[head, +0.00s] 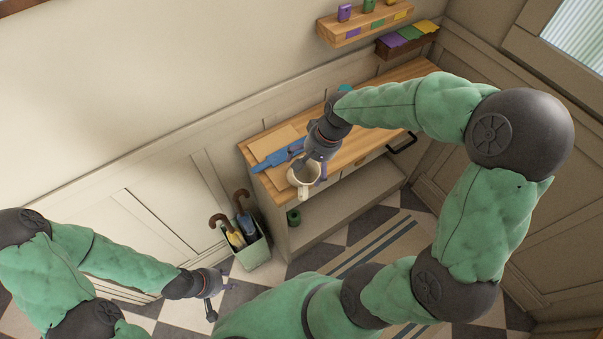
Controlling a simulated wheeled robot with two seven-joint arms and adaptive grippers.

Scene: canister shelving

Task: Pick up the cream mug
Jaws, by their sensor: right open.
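The cream mug (303,188) is at the front left of the wooden cabinet top (355,143), its open mouth facing up towards the camera. My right gripper (312,172) reaches down over the mug from above, with its jaws open. My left gripper (224,294) hangs low over the checkered floor at the lower left, apart from the mug. Its opening is unclear.
A blue item (277,157) lies left of the mug on the cabinet top. A pale green umbrella stand (252,252) is on the floor beside the cabinet. A wall shelf (365,29) with small canisters and a dark box (407,41) are above the back.

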